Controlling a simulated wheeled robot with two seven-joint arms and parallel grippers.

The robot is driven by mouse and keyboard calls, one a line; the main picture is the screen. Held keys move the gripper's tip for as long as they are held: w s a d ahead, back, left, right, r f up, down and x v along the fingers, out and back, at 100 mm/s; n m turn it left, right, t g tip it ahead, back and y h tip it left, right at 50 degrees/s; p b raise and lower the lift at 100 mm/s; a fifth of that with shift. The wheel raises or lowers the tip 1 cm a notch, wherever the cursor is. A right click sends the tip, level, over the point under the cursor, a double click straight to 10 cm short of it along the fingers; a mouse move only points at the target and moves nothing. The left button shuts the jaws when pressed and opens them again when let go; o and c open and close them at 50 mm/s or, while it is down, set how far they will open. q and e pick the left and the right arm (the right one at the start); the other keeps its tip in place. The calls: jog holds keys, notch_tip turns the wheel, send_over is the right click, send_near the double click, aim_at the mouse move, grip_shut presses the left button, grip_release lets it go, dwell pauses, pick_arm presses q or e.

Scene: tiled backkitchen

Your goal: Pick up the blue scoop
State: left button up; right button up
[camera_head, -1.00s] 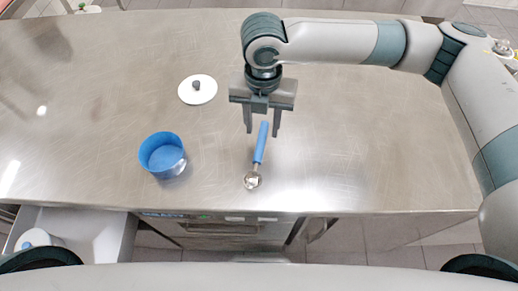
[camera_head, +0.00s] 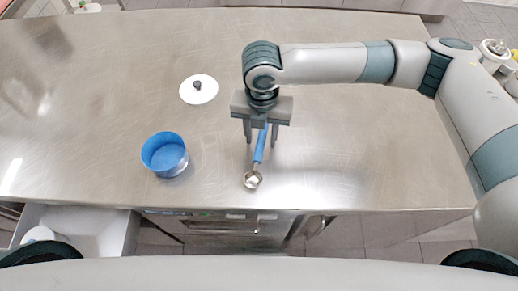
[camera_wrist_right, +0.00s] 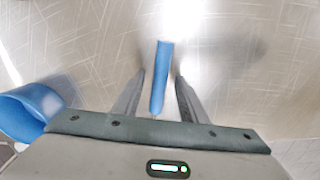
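The blue scoop has a blue handle (camera_head: 260,148) and a metal bowl (camera_head: 252,180) and lies on the steel counter, its bowl toward the front edge. In the right wrist view the handle (camera_wrist_right: 161,78) lies between the two fingers, with a gap on each side. My right gripper (camera_head: 261,143) is open, pointing down over the handle; it also shows in the wrist view (camera_wrist_right: 160,85). I cannot tell exactly how high the fingertips are above the counter. The scoop's bowl is out of sight in the wrist view. My left gripper is not in view.
A blue round container (camera_head: 165,155) stands on the counter left of the scoop. A white lid with a dark knob (camera_head: 199,90) lies behind it. An open drawer (camera_head: 100,232) is at the front left. The counter (camera_head: 360,150) is clear to the right.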

jog(key=shift+f, duration=0.1)
jog(key=shift+c, duration=0.6)
grip_shut()
